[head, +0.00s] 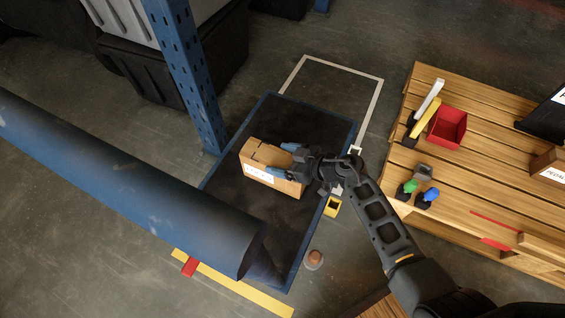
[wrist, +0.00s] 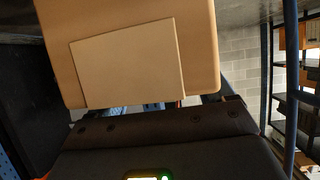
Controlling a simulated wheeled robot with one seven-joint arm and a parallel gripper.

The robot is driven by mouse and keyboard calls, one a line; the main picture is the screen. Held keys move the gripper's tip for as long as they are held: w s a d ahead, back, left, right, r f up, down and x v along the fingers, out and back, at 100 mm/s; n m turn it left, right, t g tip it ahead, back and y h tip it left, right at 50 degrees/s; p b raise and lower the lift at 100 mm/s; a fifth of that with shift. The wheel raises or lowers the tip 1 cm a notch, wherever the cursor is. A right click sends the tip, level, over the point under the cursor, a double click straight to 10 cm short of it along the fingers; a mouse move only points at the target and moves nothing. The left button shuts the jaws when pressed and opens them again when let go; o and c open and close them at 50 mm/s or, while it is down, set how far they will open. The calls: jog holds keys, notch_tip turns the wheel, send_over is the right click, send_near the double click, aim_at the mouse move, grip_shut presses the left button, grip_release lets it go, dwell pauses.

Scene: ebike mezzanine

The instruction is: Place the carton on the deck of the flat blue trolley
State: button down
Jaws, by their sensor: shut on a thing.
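The carton (head: 258,173) is a small brown box with a white label on its side. My gripper (head: 284,160) is shut on it, with blue fingertips on either side. In the wrist view the carton (wrist: 130,60) fills the upper middle, close to the camera. The flat blue trolley (head: 318,128) has a dark deck with a blue rim, and in the head view the carton shows over the middle of this deck. I cannot tell whether the carton touches the deck or is held above it. Part of the trolley's left side is hidden.
A large blue cylinder (head: 130,195) crosses the left and covers part of the trolley. A blue upright (head: 185,70) stands behind it. A wooden pallet (head: 480,115) at right bears a red bin (head: 447,128) and small items. An orange-topped post (head: 314,258) stands near the trolley's front.

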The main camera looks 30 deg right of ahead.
jog(key=shift+f, duration=0.3)
jog(key=shift+r, duration=0.1)
grip_release()
jog(key=shift+f, duration=0.25)
jog(key=shift+r, duration=0.15)
jog(key=p+v, duration=0.5)
jog(key=v, duration=0.7)
jog(key=shift+p, duration=0.35)
jog(key=shift+s, duration=0.1)
